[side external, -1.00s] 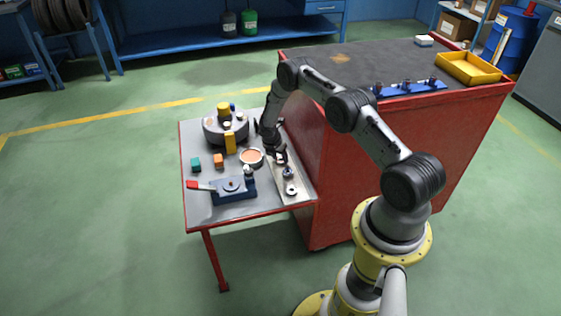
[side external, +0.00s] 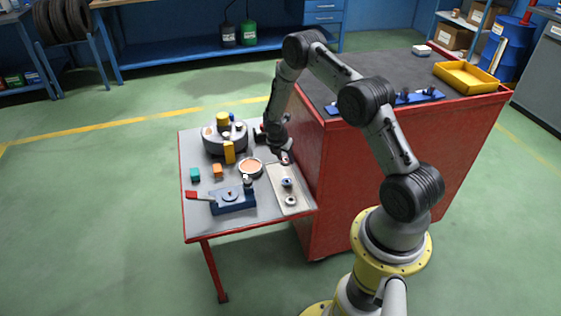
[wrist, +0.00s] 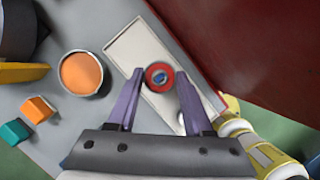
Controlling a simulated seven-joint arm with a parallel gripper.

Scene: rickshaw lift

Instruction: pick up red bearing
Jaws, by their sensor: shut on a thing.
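The red bearing (wrist: 160,67) is a small ring held between the fingertips of my gripper (wrist: 157,82) in the wrist view, with blue showing at its centre. In the side view my gripper (side external: 284,153) is over the far end of the pale tray (side external: 277,172), and the bearing shows small at its tips. The fingers are shut on the bearing. It appears raised above the tray, though the exact gap is hard to tell. The tray (wrist: 130,45) also shows below the bearing in the wrist view.
A blue-toned bearing (side external: 287,182) and a grey ring (side external: 291,201) stay on the tray. Left are an orange-filled dish (side external: 250,166), a blue fixture (side external: 232,205), an orange block (side external: 217,171) and a teal block (side external: 195,174). The red cabinet (side external: 345,180) rises close on the right.

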